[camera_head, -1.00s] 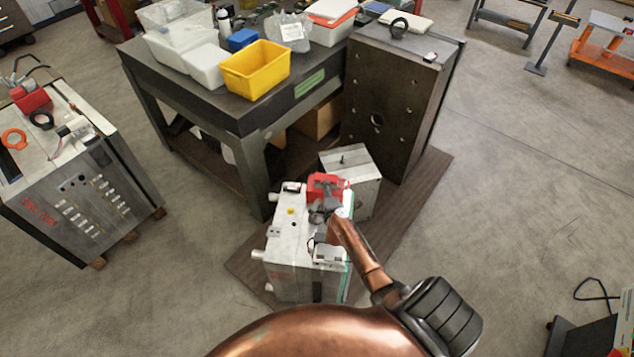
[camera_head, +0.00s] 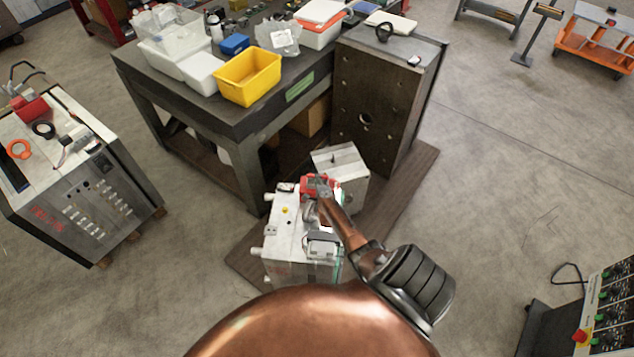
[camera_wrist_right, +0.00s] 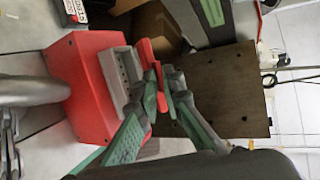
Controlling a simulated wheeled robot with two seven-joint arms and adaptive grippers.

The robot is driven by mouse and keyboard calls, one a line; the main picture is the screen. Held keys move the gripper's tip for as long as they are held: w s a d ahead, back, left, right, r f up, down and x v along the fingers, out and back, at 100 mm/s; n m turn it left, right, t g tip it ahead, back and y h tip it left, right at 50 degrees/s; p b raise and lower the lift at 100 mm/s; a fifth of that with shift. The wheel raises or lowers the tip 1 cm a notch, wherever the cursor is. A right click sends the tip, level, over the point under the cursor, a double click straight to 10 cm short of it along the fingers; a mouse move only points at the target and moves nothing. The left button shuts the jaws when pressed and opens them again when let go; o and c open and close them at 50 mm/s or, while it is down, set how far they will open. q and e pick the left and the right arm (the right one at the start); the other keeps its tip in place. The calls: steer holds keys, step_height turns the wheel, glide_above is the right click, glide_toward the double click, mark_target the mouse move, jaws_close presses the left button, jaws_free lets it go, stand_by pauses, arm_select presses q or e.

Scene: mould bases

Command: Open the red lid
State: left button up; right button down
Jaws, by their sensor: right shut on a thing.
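A red connector housing (camera_head: 306,187) sits on top of the white mould base (camera_head: 285,225) in the head view. In the right wrist view the red housing (camera_wrist_right: 95,85) has a grey ribbed insert on its open side. The red lid (camera_wrist_right: 150,82) is a thin upright flap in front of that insert. My right gripper (camera_wrist_right: 162,88) is shut on the red lid, with one finger on each side of it. In the head view my right gripper (camera_head: 319,190) is over the housing and partly hides it. My left gripper is not in view.
A dark workbench (camera_head: 215,110) with a yellow bin (camera_head: 249,78) and other containers stands behind. A large dark block (camera_head: 375,95) and a smaller grey block (camera_head: 342,166) stand near the mould base. Another mould base (camera_head: 85,190) is at the left. Floor at right is mostly clear.

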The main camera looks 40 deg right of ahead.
steer(key=w+d+r+p, duration=0.1)
steer(key=w+d+r, duration=0.1)
steer(key=shift+w+d+r, duration=0.25)
steer(key=shift+d+r, duration=0.05)
steer(key=shift+r, duration=0.05)
steer(key=c, duration=2.6)
jaws_free()
steer(key=shift+s+a+f, duration=0.1)
steer(key=shift+s+f, duration=0.05)
steer(key=o, duration=0.4)
steer(key=shift+s, duration=0.1)
steer(key=shift+o, duration=0.2)
steer(key=shift+s+f, duration=0.15)
steer(key=shift+s+a, duration=0.1)
steer(key=shift+s+a, duration=0.1)
steer(key=shift+s+a+r, duration=0.1)
steer(key=shift+s+r, duration=0.05)
steer(key=shift+r, duration=0.05)
steer(key=s+a, duration=0.7)
steer(key=s, duration=0.2)
steer(key=shift+s, duration=0.4)
steer(key=shift+c, duration=0.4)
